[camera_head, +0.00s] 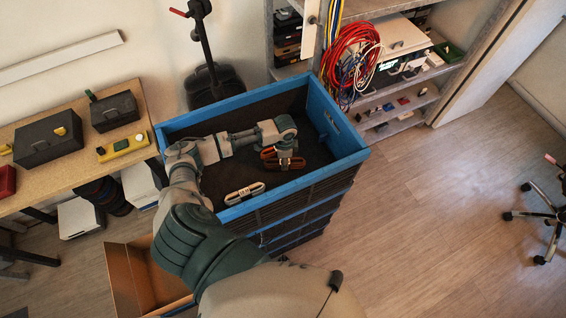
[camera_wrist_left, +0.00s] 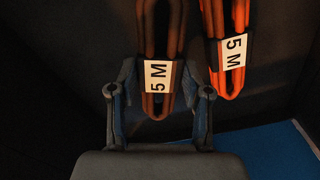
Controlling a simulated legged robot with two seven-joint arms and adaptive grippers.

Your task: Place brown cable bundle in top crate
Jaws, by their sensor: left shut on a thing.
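The brown cable bundle (camera_head: 290,164) is inside the top crate (camera_head: 345,138), near its right end. In the left wrist view, the brown cable bundle (camera_wrist_left: 157,105) has a white "5 M" label and lies between the two fingers. My left gripper (camera_head: 286,148) reaches down into the crate and is shut on this bundle; it also shows in the left wrist view (camera_wrist_left: 160,92). Whether the bundle touches the crate floor is hard to tell. The top crate is blue-rimmed with a dark inside. My right gripper is not in view.
An orange cable bundle (camera_head: 268,153) lies close beside the brown one; it also shows in the left wrist view (camera_wrist_left: 235,65). A white cable bundle (camera_head: 244,193) lies near the crate's front wall. Cables hang on the shelf (camera_head: 352,55). A cardboard box (camera_head: 122,282) stands below.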

